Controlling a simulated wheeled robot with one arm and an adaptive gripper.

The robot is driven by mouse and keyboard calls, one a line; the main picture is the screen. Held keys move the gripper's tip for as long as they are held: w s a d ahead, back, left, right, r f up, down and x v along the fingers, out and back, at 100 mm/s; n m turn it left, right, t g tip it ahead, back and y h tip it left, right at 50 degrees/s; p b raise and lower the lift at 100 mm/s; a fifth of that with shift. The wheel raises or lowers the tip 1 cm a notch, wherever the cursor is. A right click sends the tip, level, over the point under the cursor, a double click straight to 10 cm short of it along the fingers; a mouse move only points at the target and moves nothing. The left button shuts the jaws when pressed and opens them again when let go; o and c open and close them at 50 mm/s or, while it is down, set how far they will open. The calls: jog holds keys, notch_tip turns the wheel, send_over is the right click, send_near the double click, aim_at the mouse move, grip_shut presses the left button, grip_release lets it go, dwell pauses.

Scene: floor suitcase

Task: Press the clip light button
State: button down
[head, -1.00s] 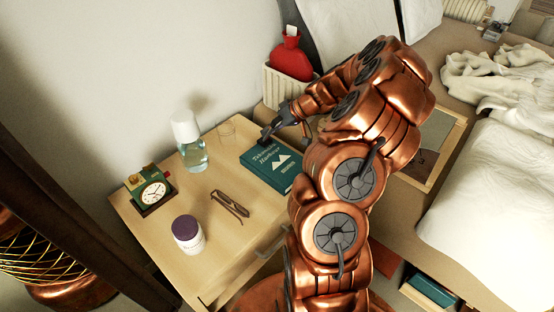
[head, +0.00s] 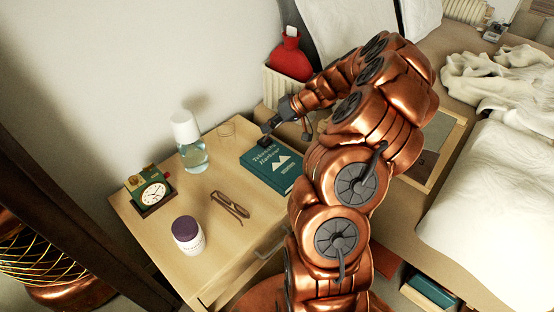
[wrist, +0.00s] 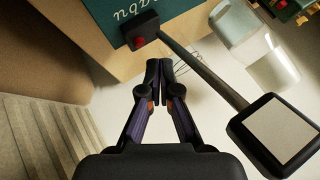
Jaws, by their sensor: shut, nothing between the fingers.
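The clip light shows in the wrist view as a black clip with a red button (wrist: 139,41), set at the edge of a teal book (wrist: 108,16). A dark stem runs from the clip to a square lamp head (wrist: 275,135) with a pale panel, at the lower right. My gripper (wrist: 159,66) is shut and empty, its tips just below and right of the red button in that picture, apparently apart from it.
A red hot-water bottle (head: 290,58) stands behind.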

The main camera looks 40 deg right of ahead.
notch_tip(320, 180, up, 5)
jog(key=shift+r+p, duration=0.2)
jog(key=shift+p, duration=0.3)
dwell(0.4)
jog(key=s+a+r+n+g, duration=0.1)
jog(key=s+a+r+g, duration=0.15)
jog(key=a, duration=0.55)
jog(key=s+a+r+n+g, duration=0.1)
jog(key=s+a, duration=0.3)
jog(key=a, duration=0.4)
jog(key=s+a+r+g, duration=0.2)
jog(key=s+a, duration=0.2)
jog(key=a, duration=0.4)
jog(key=s+a+m+g+h, duration=0.2)
jog(key=s+g+h, duration=0.35)
jog(key=s, duration=1.75)
notch_tip(320, 180, up, 21)
jog(key=t+p, duration=0.2)
jog(key=p, duration=1.8)
jog(key=shift+s+t+h, duration=0.15)
jog(key=shift+t+h, duration=0.15)
jog(key=shift+h, duration=0.15)
